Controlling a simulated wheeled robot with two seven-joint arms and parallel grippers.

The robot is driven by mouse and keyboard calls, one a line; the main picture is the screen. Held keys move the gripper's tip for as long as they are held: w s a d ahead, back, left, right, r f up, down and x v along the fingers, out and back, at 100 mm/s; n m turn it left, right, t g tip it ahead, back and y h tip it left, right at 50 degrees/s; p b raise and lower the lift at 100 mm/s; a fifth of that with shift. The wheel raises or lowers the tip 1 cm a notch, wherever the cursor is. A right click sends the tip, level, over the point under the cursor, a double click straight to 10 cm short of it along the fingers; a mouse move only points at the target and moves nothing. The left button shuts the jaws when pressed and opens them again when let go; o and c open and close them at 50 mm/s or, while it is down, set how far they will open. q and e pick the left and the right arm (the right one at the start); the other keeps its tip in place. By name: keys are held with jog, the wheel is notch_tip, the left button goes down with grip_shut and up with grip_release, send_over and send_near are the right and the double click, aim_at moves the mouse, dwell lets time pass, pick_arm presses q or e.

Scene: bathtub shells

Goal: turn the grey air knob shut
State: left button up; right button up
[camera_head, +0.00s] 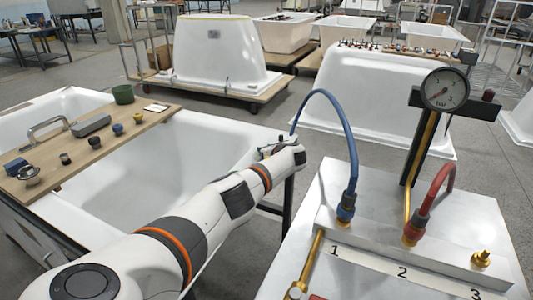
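I cannot make out a grey air knob in the head view. My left arm comes in from the lower left and reaches over the near tub's right rim. Its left gripper (270,147) is a small dark shape at the wrist's far side, near the lower left end of the blue hose (335,98). The wrist partly hides the fingers, so I cannot tell whether they are open or hold anything. A round pressure gauge (445,90) marked "bar" stands on a dark post at the right. My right gripper is not in view.
The white bench (450,215) at the right has ports labelled 1, 2 and 3, with the blue hose, a red hose (432,200) and a brass fitting (481,258). A wooden board (100,143) with several small parts spans the near tub (215,140). More tubs stand behind.

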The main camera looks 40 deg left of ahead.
pick_arm(q)
jog(key=shift+f, duration=0.1)
dwell(0.3)
jog(key=o, duration=1)
jog(key=shift+c, duration=0.2)
jog(key=shift+d+r+p, duration=0.25)
jog(key=shift+p, duration=0.1)
jog(key=p+v, duration=0.2)
jog(key=v, duration=0.1)
jog(key=shift+s+r+p, duration=0.1)
jog(key=shift+r+p, duration=0.05)
jog(key=shift+p, duration=0.25)
jog(key=p+v, duration=0.2)
jog(key=v, duration=0.6)
jog(key=shift+d, duration=0.2)
